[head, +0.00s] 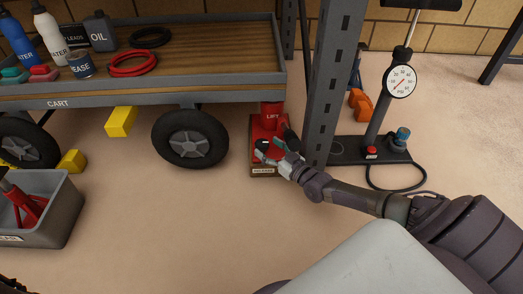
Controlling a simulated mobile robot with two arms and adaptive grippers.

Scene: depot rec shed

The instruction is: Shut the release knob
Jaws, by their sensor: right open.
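The red lift jack (270,125) stands on the floor at the right end of the cart, marked LIFT. A small label plate (263,171) is at the front of its base; its writing is too small to read surely. A black round knob (262,144) shows low on the jack, just above the plate. My right gripper (269,153) reaches in from the right and is open at the knob. Its fingers partly cover the jack base, and I cannot tell whether they touch the knob. My left gripper is not in view.
The cart (130,92) carries bottles, cans and hose rings; its wheel (190,137) is left of the jack. A grey upright post (333,80) stands close right of my gripper. A floor pump with gauge (400,81) is beyond it. A grey bin (62,215) is lower left.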

